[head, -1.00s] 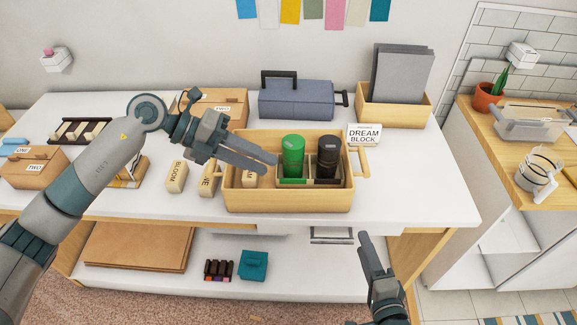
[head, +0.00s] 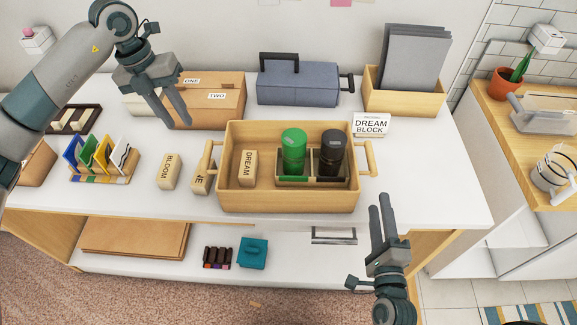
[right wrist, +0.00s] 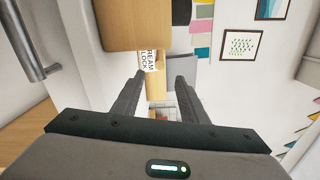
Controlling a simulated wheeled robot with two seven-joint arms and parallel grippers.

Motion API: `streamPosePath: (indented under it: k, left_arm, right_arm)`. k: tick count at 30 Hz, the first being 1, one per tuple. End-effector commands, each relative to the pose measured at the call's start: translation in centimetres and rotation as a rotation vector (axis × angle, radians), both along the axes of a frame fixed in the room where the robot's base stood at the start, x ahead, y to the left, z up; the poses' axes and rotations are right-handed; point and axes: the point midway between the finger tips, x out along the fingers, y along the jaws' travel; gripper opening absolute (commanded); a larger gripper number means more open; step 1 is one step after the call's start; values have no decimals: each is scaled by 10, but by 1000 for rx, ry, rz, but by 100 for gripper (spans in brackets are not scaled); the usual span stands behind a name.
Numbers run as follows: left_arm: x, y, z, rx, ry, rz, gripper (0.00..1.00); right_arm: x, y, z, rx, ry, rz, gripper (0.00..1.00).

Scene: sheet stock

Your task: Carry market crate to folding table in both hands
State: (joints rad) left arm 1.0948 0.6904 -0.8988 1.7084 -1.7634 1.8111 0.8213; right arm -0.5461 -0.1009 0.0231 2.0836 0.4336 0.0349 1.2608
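The market crate (head: 288,201) is a light wooden box with a bar handle at each end, standing on the white table (head: 430,195). It holds a block marked DREAM (head: 248,168) and a small divided tray with a green cylinder (head: 293,152) and a black cylinder (head: 331,154). My left gripper (head: 172,112) is open and empty, above and left of the crate, in front of the cardboard boxes. My right gripper (head: 381,212) is open and empty, near the table's front edge, below the crate's right handle (head: 369,158). I cannot make out a folding table.
Blocks (head: 169,171) stand left of the crate, one close to its left handle. Behind are cardboard boxes (head: 217,111), a blue-grey toolbox (head: 298,84) and a box of grey sheets (head: 404,102). A DREAM BLOCK sign (head: 371,124) stands near the right handle.

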Motion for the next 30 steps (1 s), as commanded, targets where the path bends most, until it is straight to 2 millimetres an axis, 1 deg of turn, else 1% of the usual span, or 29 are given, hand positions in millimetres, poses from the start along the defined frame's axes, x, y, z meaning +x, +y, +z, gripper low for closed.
streamPosePath:
  k: [5,11,17,30]
  left_arm:
    - [0,-1,-4,-1,1,-1,27]
    - [0,-5,-20,-2,1,-2,27]
    - [-1,-10,-47,-3,3,-2,27]
    - [-2,-25,-118,-3,3,-2,27]
  right_arm:
    - [4,0,0,0,-1,1,40]
    - [20,-1,1,0,-3,0,40]
    - [48,-4,1,-1,-4,0,40]
    - [120,-10,0,-1,-2,0,40]
